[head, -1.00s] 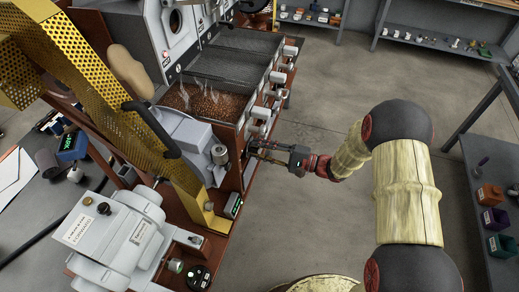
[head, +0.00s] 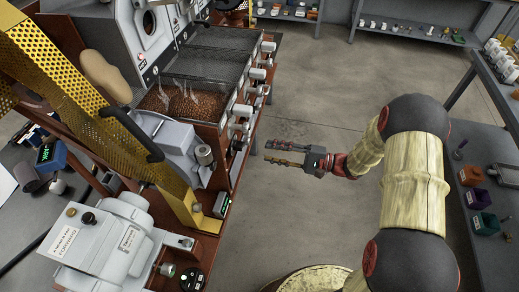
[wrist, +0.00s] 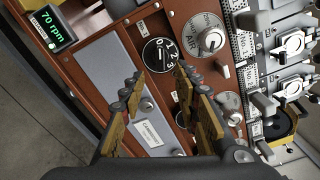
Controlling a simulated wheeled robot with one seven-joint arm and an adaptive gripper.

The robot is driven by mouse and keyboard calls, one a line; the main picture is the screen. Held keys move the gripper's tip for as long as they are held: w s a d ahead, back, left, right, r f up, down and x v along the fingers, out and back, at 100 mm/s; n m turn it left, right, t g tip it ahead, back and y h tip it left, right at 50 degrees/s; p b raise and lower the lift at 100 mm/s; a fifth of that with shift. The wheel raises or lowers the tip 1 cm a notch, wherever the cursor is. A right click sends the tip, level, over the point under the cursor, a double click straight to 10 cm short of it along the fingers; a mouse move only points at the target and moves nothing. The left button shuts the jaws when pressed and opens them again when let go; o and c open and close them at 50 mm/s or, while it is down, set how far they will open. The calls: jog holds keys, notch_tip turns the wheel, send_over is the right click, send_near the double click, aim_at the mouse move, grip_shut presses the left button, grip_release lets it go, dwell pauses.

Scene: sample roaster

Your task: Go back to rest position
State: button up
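My gripper (head: 268,152) is in the middle of the head view, at the end of my arm. It points left toward the sample roaster (head: 233,120) and stands over the floor, with a visible gap to the roaster's front. Its two fingers are apart and nothing is between them. In the wrist view the open gripper (wrist: 160,78) faces the roaster's brown front panel (wrist: 182,20). That panel carries a numbered black dial (wrist: 160,55), an air knob (wrist: 211,41) and a display reading 70 rpm (wrist: 50,30).
A yellow perforated guard (head: 95,120) and a grey motor (head: 115,240) stand at the left. A dark table (head: 490,240) with small coloured boxes is at the right. The floor (head: 310,100) between is clear.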

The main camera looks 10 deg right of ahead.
jog(key=shift+v, duration=0.85)
jog(key=s+a+f+m+g+h, duration=0.1)
jog(key=s+f+m+g+h, duration=0.1)
jog(key=s+f+g, duration=0.3)
jog(key=s+d+r+n+g+h, duration=0.25)
jog(key=s+h, duration=0.35)
jog(key=s, duration=0.6)
jog(key=s+d+r+n+t+h+p, duration=0.1)
jog(key=s+d+r+n+h, duration=0.1)
jog(key=d+r+h, duration=0.3)
jog(key=s+d+r+n+t+h, duration=0.1)
jog(key=s+r+n+h, duration=0.15)
jog(key=r, duration=0.35)
notch_tip(320, 180, up, 14)
jog(key=s+a+n+t+h, duration=0.1)
jog(key=s+n+t, duration=0.1)
jog(key=t, duration=0.3)
jog(key=shift+a+f+n+p, duration=0.25)
jog(key=shift+a+n+p, duration=0.15)
jog(key=shift+n, duration=0.4)
